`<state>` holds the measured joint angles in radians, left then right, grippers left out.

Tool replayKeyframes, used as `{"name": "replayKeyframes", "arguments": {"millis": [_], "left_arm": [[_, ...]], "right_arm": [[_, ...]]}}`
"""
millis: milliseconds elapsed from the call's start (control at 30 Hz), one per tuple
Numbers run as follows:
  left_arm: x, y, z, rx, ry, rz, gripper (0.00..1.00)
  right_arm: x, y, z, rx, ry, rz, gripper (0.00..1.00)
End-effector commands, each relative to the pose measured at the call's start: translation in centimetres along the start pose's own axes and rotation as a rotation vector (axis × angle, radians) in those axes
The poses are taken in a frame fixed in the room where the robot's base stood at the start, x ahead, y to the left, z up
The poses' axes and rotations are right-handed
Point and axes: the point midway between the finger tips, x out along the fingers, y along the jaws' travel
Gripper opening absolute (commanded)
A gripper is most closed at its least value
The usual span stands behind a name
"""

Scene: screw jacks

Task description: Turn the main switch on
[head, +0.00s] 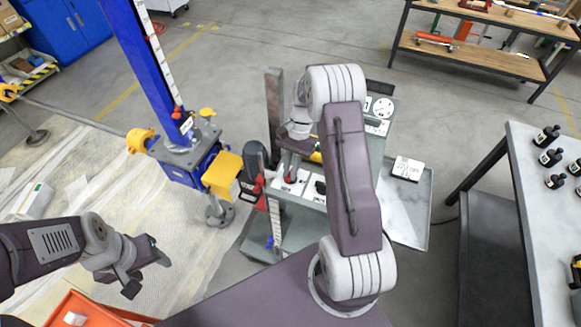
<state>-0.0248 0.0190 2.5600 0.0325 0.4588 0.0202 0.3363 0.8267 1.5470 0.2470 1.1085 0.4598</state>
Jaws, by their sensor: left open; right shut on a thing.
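A grey control cart (310,210) stands in the middle, with a panel carrying white labels and small red and black controls. A yellow part (316,157) shows at its upper edge, partly behind my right arm. I cannot make out for certain which control is the main switch. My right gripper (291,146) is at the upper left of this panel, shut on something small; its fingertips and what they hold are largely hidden. My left gripper (143,273) is open and empty at the lower left, above the pale floor sheet and well away from the cart.
A blue screw jack (188,165) with a tall column stands left of the cart. A gauge box (378,112) is behind my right arm. A bench with black bottles (547,135) is at right, an orange bin (85,308) at lower left. A wooden workbench (490,60) stands at the back.

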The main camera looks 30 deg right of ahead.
Motion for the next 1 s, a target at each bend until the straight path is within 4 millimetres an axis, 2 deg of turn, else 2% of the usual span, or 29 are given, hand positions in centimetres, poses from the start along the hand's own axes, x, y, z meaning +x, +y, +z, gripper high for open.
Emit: {"name": "replayKeyframes", "arguments": {"millis": [300,767,800,867,1000], "left_arm": [[-0.62,0.01,-0.06,0.000,0.000,0.000,0.53],[-0.64,0.01,-0.07,0.000,0.000,0.000,0.53],[-0.64,0.01,-0.07,0.000,0.000,0.000,0.53],[-0.64,0.01,-0.06,0.000,0.000,0.000,0.53],[-0.64,0.01,-0.07,0.000,0.000,0.000,0.53]], "right_arm": [[-0.04,0.00,-0.03,-0.079,0.001,0.033,0.00],[-0.01,-0.01,-0.06,-0.092,0.002,0.037,0.00],[-0.01,-0.01,-0.06,-0.091,0.002,0.037,0.15],[-0.01,-0.01,-0.05,-0.091,0.002,0.037,0.32],[-0.01,-0.01,-0.04,-0.090,0.002,0.037,0.35]]}}
